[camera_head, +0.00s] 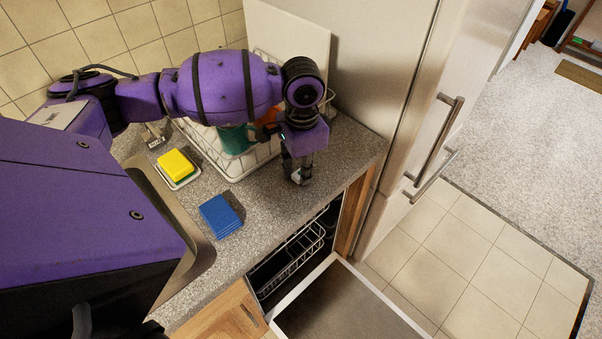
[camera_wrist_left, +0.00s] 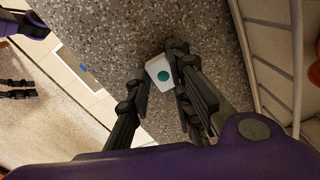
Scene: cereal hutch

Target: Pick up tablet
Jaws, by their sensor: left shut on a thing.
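The tablet (camera_wrist_left: 159,72) is a small white block with a green dot, seen in the left wrist view between my left gripper's fingertips. My left gripper (camera_wrist_left: 161,76) is shut on it, pointing down over the speckled grey countertop. In the head view, my left gripper (camera_head: 297,178) is low at the counter, right of the dish rack, and a bit of white shows at its fingertips. I cannot tell whether the tablet still touches the counter. Dark fingers, apparently my right gripper (camera_wrist_left: 16,89), show at the left edge of the wrist view; their opening is unclear.
A white dish rack (camera_head: 236,165) with a green cup (camera_head: 234,139) stands behind the gripper. A yellow sponge (camera_head: 175,164) and blue cloths (camera_head: 220,215) lie to the left. Below the counter, the dishwasher door (camera_head: 345,305) is open. A steel fridge (camera_head: 385,60) stands to the right.

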